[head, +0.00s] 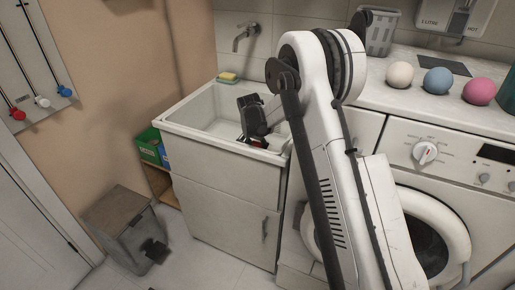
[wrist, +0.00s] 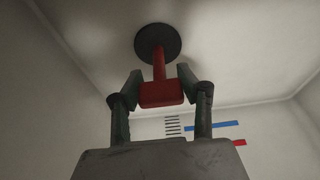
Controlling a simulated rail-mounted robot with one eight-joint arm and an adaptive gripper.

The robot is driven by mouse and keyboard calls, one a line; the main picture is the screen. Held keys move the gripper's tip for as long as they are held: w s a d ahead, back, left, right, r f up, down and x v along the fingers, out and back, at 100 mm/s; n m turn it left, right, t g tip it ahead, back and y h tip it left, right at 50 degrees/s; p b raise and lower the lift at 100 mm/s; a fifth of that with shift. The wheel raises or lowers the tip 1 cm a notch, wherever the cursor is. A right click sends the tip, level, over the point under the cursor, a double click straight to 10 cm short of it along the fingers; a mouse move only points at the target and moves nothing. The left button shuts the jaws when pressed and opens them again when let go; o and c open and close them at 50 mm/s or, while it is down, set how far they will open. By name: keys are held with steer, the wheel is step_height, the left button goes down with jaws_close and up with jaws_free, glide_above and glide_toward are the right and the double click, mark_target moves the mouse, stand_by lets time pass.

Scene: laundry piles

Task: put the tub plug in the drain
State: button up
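The tub plug (wrist: 158,42) shows in the wrist view as a dark round disc with a red stem and a red block handle. My gripper (wrist: 159,77) has its two fingers against the sides of the red handle and is shut on it. The disc is close to the pale tub floor, but I cannot tell whether it touches. In the head view my gripper (head: 254,139) is down inside the white tub (head: 184,131), near its front right side, with a bit of red showing. The drain is not visible in either view.
Slots (wrist: 172,124) and blue and red strips (wrist: 213,127) show on the tub wall. A tap (head: 245,36) is above the tub, and a yellow sponge (head: 228,76) lies on its back rim. A washing machine (head: 440,170) and coloured balls (head: 438,81) are to the right.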

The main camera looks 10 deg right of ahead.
steer(key=o, duration=0.4)
steer(key=shift+o, duration=0.2)
steer(key=shift+r, duration=0.1)
